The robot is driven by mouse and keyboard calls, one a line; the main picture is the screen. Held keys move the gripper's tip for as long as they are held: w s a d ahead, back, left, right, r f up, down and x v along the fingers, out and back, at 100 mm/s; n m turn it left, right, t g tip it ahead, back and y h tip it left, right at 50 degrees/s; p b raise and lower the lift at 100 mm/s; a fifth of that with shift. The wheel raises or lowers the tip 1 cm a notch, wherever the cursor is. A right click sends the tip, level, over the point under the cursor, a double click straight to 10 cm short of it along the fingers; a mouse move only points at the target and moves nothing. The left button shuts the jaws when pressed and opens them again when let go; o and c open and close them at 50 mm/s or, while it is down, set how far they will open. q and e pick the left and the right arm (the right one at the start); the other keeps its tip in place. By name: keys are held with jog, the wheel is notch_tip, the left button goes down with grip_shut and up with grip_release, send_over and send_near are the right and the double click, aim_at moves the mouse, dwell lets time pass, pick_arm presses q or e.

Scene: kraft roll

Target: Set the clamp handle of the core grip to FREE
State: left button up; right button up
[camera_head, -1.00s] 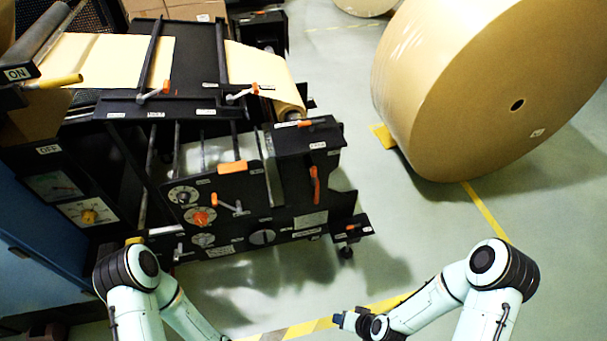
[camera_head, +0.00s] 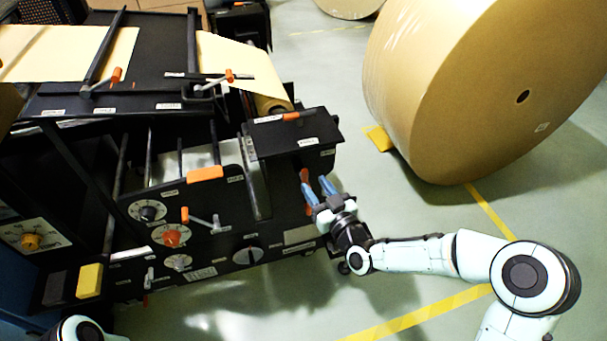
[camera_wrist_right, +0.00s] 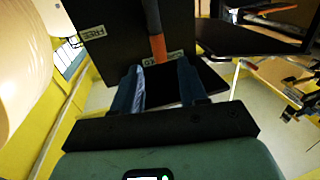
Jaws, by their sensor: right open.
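The clamp handle, dark with an orange end (camera_head: 304,177), is on the right end of the black machine (camera_head: 285,215). In the right wrist view the orange end (camera_wrist_right: 157,46) lies ahead of my fingertips, roughly between them, beside a small white label (camera_wrist_right: 163,58) whose text is hard to read. A FREE label (camera_wrist_right: 93,33) sits on the same dark panel to the left, away from the handle's end. My right gripper (camera_head: 316,188) is open with blue fingers at the handle; the fingers (camera_wrist_right: 160,75) look empty. Contact cannot be told. My left gripper is out of view.
A huge kraft roll (camera_head: 440,100) stands at the right on the floor. The machine's front carries several knobs, such as an orange one (camera_head: 171,238), and a small orange lever (camera_head: 185,215). Floor (camera_head: 415,210) between machine and roll is clear.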

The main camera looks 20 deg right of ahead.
aim_at(307, 175)
jog(key=b+x, duration=0.1)
jog(key=x, duration=0.5)
jog(key=shift+w+a, duration=0.1)
jog(key=shift+w, duration=0.05)
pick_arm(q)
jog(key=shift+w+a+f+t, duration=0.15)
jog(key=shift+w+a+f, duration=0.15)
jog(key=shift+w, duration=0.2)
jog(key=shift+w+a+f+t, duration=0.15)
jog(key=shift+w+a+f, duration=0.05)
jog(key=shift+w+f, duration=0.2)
pick_arm(e)
jog(key=shift+c, duration=0.2)
grip_shut()
